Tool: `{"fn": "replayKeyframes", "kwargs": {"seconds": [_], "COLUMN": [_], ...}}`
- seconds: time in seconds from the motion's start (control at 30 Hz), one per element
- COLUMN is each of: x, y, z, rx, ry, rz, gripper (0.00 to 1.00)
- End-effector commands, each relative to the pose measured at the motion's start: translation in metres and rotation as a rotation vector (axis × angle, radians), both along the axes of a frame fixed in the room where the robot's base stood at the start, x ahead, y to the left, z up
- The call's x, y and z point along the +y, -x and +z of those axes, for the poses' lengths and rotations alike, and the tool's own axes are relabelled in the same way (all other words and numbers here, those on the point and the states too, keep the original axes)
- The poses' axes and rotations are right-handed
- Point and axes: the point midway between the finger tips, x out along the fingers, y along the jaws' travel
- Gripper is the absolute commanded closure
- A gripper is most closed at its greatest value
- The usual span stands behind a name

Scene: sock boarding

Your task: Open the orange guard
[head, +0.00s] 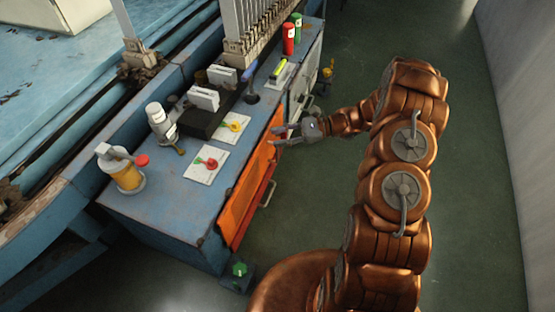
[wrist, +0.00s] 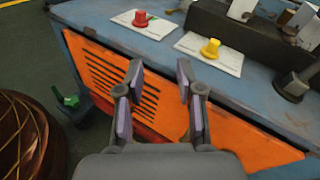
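The orange guard (head: 248,190) is a slotted panel on the front of the blue machine bench. It looks closed, and a handle bar (head: 268,194) sticks out low on its front. In the wrist view the guard (wrist: 235,140) spans the picture behind the fingers, with black slots on its left part. My gripper (head: 276,137) is at the guard's upper far end in the head view. In the wrist view my gripper (wrist: 158,85) has its two fingers spread, with nothing between them. I cannot tell whether a fingertip touches the guard.
A green knob (head: 239,269) sits low by the bench's near corner. Red and green cylinders (head: 289,40) stand at the far end. The floor to the right is clear.

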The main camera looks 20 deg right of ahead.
Motion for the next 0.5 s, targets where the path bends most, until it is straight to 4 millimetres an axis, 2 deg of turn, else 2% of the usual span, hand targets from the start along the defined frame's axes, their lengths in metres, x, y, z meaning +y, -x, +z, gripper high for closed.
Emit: {"fn": "replayKeyframes", "kwargs": {"seconds": [0.03, 0.2, 0.33, 0.5], "x": [-0.009, -0.037, -0.056, -0.072], "y": [-0.005, -0.020, -0.026, -0.030], "z": [-0.028, -0.089, -0.128, -0.158], "rx": [0.020, 0.073, 0.106, 0.131], "ry": [-0.024, -0.094, -0.136, -0.169], "rz": [-0.038, -0.161, -0.238, -0.304], "gripper": [0.63, 0.63, 0.63, 0.63]}}
